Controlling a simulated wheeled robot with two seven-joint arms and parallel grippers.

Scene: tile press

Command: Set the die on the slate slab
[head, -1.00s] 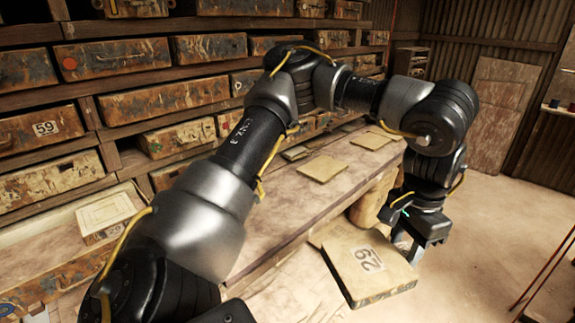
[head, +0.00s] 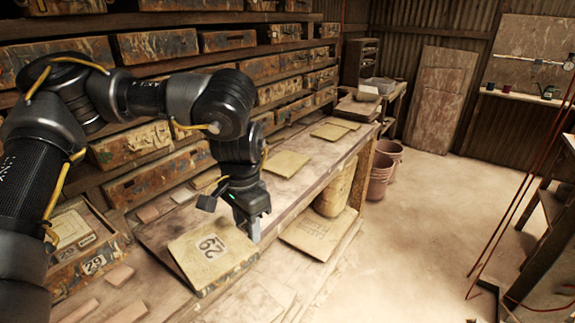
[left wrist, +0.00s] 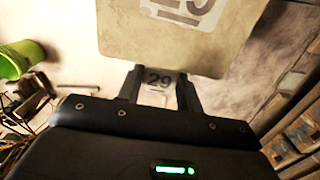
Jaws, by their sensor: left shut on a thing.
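The die (head: 190,255) is a thick, square, tan-topped block with worn painted sides and a white label that reads 29. My left gripper (head: 257,228) is shut on its right edge in the head view. The die appears held above the bench front; I cannot tell the gap under it. I cannot tell which flat piece is the slate slab. My right gripper is not in view.
Flat tan squares (head: 287,163) lie along the bench (head: 325,160). Shelves of worn drawers (head: 157,105) line the wall behind. At left is an open box (head: 95,268) with a 29 label. Brown buckets (head: 380,172) stand past the bench end.

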